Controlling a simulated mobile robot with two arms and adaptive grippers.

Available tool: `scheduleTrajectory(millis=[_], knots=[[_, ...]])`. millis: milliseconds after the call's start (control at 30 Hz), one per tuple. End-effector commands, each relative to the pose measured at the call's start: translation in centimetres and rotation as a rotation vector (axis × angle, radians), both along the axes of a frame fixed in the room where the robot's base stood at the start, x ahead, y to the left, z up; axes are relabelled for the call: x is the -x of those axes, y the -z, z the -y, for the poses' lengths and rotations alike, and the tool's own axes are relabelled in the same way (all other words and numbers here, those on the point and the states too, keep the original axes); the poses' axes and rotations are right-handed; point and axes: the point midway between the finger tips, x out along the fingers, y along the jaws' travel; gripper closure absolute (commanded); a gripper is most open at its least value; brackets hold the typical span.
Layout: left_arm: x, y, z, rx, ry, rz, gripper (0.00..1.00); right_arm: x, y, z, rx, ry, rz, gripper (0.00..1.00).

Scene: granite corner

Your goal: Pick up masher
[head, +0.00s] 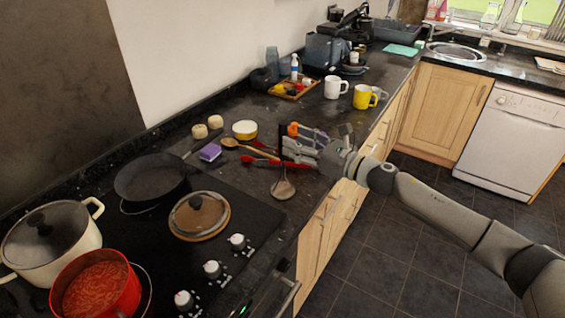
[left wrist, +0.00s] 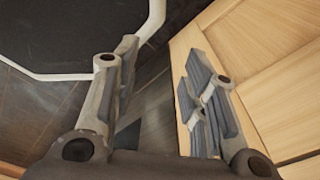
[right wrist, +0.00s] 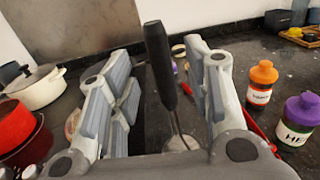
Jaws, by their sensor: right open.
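A utensil with a black handle, a thin metal shaft and a round flat head, which I take for the masher (head: 283,188), is at the counter's front edge, right of the hob, in the head view. Its handle points up, and in the right wrist view the black handle (right wrist: 158,68) rises between the finger pairs. My right gripper (head: 318,146) is open around or just behind the handle; I cannot tell if it touches. The shaft's lower part is thin and partly hidden. My left gripper (left wrist: 155,100) is open and empty, low beside wooden cabinet fronts.
An orange-lidded jar (right wrist: 260,85) and a purple-lidded jar (right wrist: 298,120) stand close to the right gripper. Red utensils (head: 258,153) lie behind the masher. A black pan (head: 150,178), a glass lid (head: 199,215) and a red pot (head: 97,285) are left. Mugs (head: 335,87) stand farther back.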

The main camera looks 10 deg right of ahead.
Motion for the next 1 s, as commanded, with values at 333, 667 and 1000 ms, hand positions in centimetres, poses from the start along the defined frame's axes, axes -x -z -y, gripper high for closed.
scheduleTrajectory(millis=[333,667,1000], knots=[[0.0,-2.1,0.0,0.0,-0.001,0.0,0.6,-2.6,0.2,-2.3,-0.003,0.0,-0.003,0.55],[0.0,-2.4,0.0,0.0,-0.001,0.0,0.6,-4.0,0.5,-3.4,0.0,0.0,-0.001,0.55],[0.0,-2.4,0.0,-0.001,-0.001,0.0,0.6,-4.0,0.5,-3.4,-0.001,0.0,-0.002,0.79]])
